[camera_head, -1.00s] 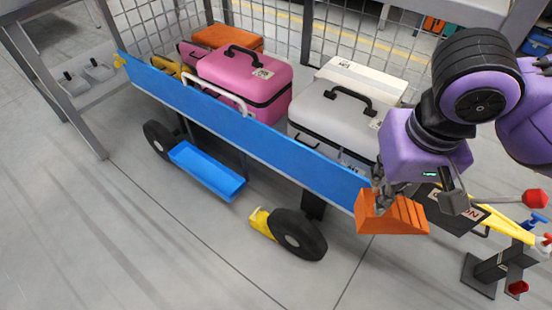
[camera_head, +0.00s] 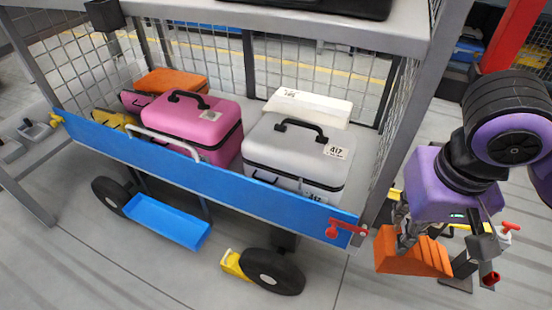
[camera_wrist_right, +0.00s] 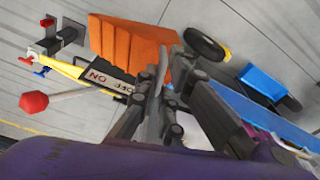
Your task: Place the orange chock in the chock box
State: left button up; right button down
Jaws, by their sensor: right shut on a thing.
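My right gripper (camera_head: 405,238) is shut on the orange chock (camera_head: 420,256), a ridged wedge, and holds it right of the cart's end. In the right wrist view the chock (camera_wrist_right: 128,44) sits beyond the right gripper's fingers (camera_wrist_right: 160,85), which grip it near one edge. A blue open tray (camera_head: 160,224), which looks like the chock box, hangs low on the cart's near side, left of the front wheel. It appears empty and is well left of the chock. It also shows in the right wrist view (camera_wrist_right: 262,84). My left gripper is not in view.
The cart's blue side board (camera_head: 205,177) fences several suitcases, including a pink one (camera_head: 195,125) and a silver one (camera_head: 298,155). A red latch (camera_head: 345,230) sits at its right end. Floor in front is clear.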

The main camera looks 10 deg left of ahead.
aim_at(185, 231)
jog(key=j+z, duration=0.45)
jog(key=j, duration=1.75)
jog(key=k+j+z, duration=0.1)
jog(key=j, duration=1.35)
